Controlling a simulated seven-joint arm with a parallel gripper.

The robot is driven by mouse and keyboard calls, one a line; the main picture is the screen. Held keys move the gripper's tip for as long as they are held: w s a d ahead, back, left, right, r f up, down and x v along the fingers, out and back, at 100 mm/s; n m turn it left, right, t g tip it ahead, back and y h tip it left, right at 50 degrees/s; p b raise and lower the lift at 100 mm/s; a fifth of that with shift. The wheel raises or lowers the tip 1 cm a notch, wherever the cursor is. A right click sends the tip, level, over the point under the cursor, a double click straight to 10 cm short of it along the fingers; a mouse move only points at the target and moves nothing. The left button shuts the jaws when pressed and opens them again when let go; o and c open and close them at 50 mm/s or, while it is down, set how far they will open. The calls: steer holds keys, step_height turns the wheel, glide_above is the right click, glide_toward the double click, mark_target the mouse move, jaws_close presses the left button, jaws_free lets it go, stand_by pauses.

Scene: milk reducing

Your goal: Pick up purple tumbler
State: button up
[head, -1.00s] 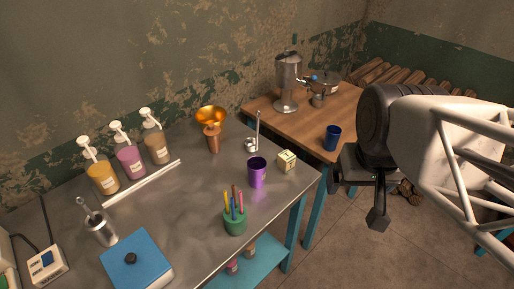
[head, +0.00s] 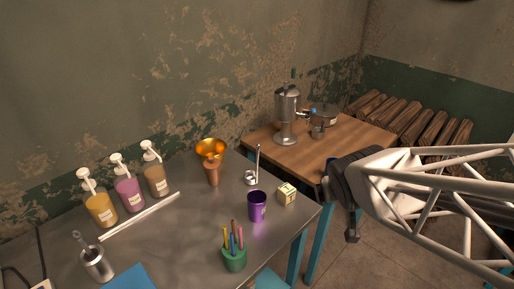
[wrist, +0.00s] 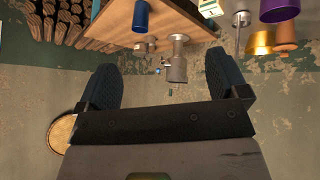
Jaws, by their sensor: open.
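The purple tumbler (head: 257,206) stands upright near the right edge of the metal table. It also shows cut off at the top right of the wrist view (wrist: 279,9). My gripper (head: 338,212) is to the right of the tumbler, apart from it and beyond the metal table's edge. In the wrist view my gripper (wrist: 165,80) has its two dark fingers spread wide, with nothing held between them. The tumbler lies off to the right of the fingers there.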

steer(key=w+a+f+n+t+y, duration=0.2)
steer(key=w+a+f, duration=0.1)
steer(key=w, duration=0.2)
steer(key=n+y, duration=0.5)
steer(key=y, duration=0.4)
glide_toward(251, 195)
steer(key=shift+s, duration=0.3)
steer(key=shift+w+a+f, duration=0.1)
steer(key=shift+x, duration=1.15)
steer(key=shift+w, duration=0.1)
steer(key=shift+x, duration=2.55)
